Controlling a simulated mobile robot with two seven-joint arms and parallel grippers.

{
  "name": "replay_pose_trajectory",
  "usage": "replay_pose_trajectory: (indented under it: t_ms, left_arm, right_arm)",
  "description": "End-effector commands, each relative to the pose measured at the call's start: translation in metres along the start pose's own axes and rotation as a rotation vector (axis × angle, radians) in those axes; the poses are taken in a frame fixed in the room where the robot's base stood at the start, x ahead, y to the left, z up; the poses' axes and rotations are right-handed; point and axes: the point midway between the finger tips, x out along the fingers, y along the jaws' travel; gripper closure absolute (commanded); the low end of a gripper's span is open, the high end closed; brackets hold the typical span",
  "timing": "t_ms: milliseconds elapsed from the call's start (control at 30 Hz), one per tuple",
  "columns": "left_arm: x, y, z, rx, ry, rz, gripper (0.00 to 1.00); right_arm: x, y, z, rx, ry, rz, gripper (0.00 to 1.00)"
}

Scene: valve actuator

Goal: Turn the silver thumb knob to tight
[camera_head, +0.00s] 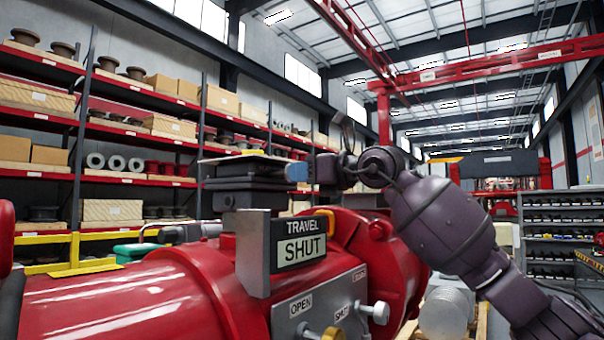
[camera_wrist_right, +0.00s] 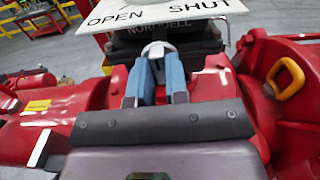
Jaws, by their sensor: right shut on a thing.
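In the head view my right gripper (camera_head: 298,172) comes in from the right, its blue fingertip at the side of the black switch box (camera_head: 235,185) on top of the red actuator (camera_head: 150,295). In the right wrist view the two blue fingers of my right gripper (camera_wrist_right: 158,70) are closed around a small silver knob (camera_wrist_right: 157,48), under a white plate (camera_wrist_right: 160,12) marked OPEN and SHUT. Only the knob's top shows between the fingertips; in the head view it is hidden. My left gripper is in neither view.
Below the box, a sign (camera_head: 298,240) reads TRAVEL SHUT. A grey panel carries OPEN and SHUT labels, a silver bolt-like knob (camera_head: 376,312) and a brass one (camera_head: 333,333). A yellow-orange lifting eye (camera_wrist_right: 286,78) is right of the fingers. Shelves (camera_head: 110,150) stand behind at left.

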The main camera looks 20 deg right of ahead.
Motion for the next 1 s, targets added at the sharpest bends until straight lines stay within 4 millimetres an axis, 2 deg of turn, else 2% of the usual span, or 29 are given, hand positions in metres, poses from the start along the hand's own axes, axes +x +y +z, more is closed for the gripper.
replay_pose_trajectory:
  t_ms: [233, 267, 400, 433, 767, 867, 1000]
  left_arm:
    - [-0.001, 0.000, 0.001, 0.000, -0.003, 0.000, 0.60]
    - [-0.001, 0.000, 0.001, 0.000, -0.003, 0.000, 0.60]
    - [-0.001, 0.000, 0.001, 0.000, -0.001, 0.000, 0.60]
    - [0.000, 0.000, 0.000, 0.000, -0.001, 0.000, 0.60]
    - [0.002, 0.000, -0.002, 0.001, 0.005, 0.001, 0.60]
    - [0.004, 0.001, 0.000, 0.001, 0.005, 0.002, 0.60]
    - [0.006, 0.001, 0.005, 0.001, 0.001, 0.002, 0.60]
  right_arm:
    - [0.000, 0.000, 0.000, -0.001, 0.000, -0.001, 1.00]
    - [0.000, 0.000, 0.000, -0.001, 0.000, 0.000, 0.84]
    - [0.000, 0.000, 0.000, -0.001, 0.000, 0.000, 0.62]
    - [0.000, 0.000, 0.000, -0.001, 0.000, 0.000, 0.60]
    - [-0.003, 0.000, 0.000, -0.002, -0.001, -0.001, 0.60]
    - [-0.013, -0.001, -0.001, -0.003, -0.001, -0.003, 0.60]
    - [-0.035, -0.002, -0.002, -0.003, 0.000, -0.003, 0.60]
